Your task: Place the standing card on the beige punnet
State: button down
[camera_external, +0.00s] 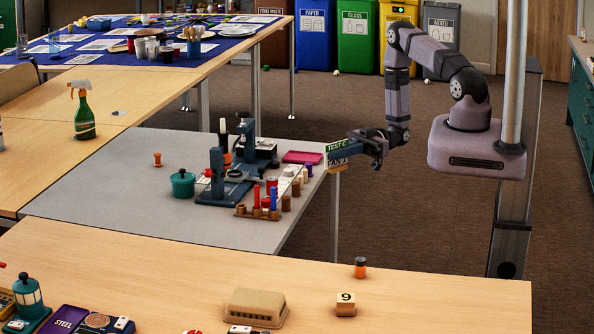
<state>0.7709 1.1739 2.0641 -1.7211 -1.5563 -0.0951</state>
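The standing card (337,158) is a small sign with a green upper strip reading "TEST C", a line of text below it and a tan foot. My gripper (359,146) is closed at the card's right end and holds it upright in the air, by the right edge of the grey table. The finger contact is small and partly hidden. The beige punnet (256,306) appears to be the ribbed, box-like beige thing on the front wooden table, seemingly upside down. It is far below and left of my gripper in the picture, with nothing on top.
The grey table (130,185) holds a blue stand (225,190), a teal pot (183,184), a peg rack (258,212) and a magenta tray (302,157). On the front table (430,300), an orange jar (360,268) and a number block (346,304) stand right of the punnet.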

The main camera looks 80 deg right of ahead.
notch_tip(320, 180, up, 12)
jog(key=shift+r, duration=0.15)
jog(key=w+a+f+g+b, duration=0.1)
jog(key=w+a+f+b, duration=0.55)
jog(key=w+a, duration=0.65)
jog(key=w+a+n+b, duration=0.1)
jog(key=w+a+b, duration=0.35)
jog(key=a, duration=1.25)
jog(key=s+a+r+g+y+b, duration=0.1)
jog(key=s+a+r, duration=0.1)
jog(key=a, duration=0.8)
jog(key=s+a+r+b, duration=0.1)
jog(key=s+a+b, duration=0.1)
jog(key=a, duration=0.8)
jog(key=n+g+b, duration=0.2)
send_over(255, 298)
jog(key=f, duration=0.1)
jog(key=shift+y, duration=0.4)
jog(key=shift+f, duration=5.4)
jog(key=shift+d, duration=0.1)
